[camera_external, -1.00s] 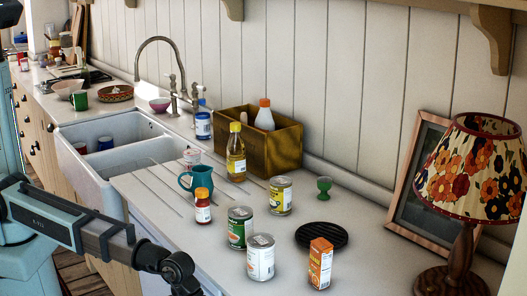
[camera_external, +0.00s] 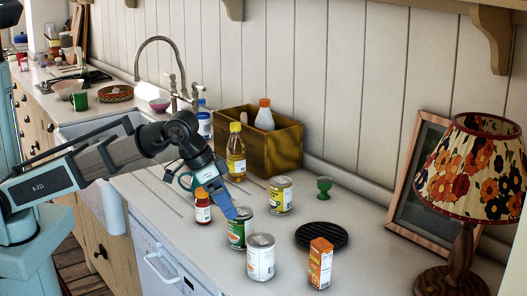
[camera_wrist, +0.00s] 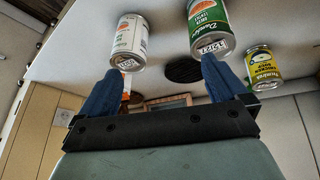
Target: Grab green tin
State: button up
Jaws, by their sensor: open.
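The green tin (camera_external: 238,236) stands upright on the counter, with a white tin (camera_external: 260,259) close beside it toward the front. My gripper (camera_external: 230,212) is above the green tin's near-left side, its blue fingertips partly covering the tin's top. In the wrist view the green tin (camera_wrist: 210,28) is in front of the right blue finger, and the white tin (camera_wrist: 129,42) is in front of the left one. The gripper (camera_wrist: 155,88) is open with nothing between its fingers. I cannot tell whether a fingertip touches the green tin.
An orange box (camera_external: 320,264) and a black trivet (camera_external: 321,235) are to the right. The teal mug is partly hidden by my arm.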

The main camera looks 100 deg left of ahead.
jog(key=g+y, duration=0.1)
send_near(243, 221)
jog(key=s+a+r, duration=0.1)
jog(key=s+a, duration=0.1)
jog(key=x, duration=0.8)
jog(key=shift+a+r, duration=0.1)
jog(key=shift+a, duration=0.2)
jog(key=shift+x, duration=2.75)
jog(key=shift+w+a, duration=0.1)
jog(key=shift+a, duration=0.05)
jog(key=shift+c, duration=0.3)
jog(key=shift+r, duration=0.1)
jog(key=c, duration=1.3)
jog(key=shift+o, duration=0.2)
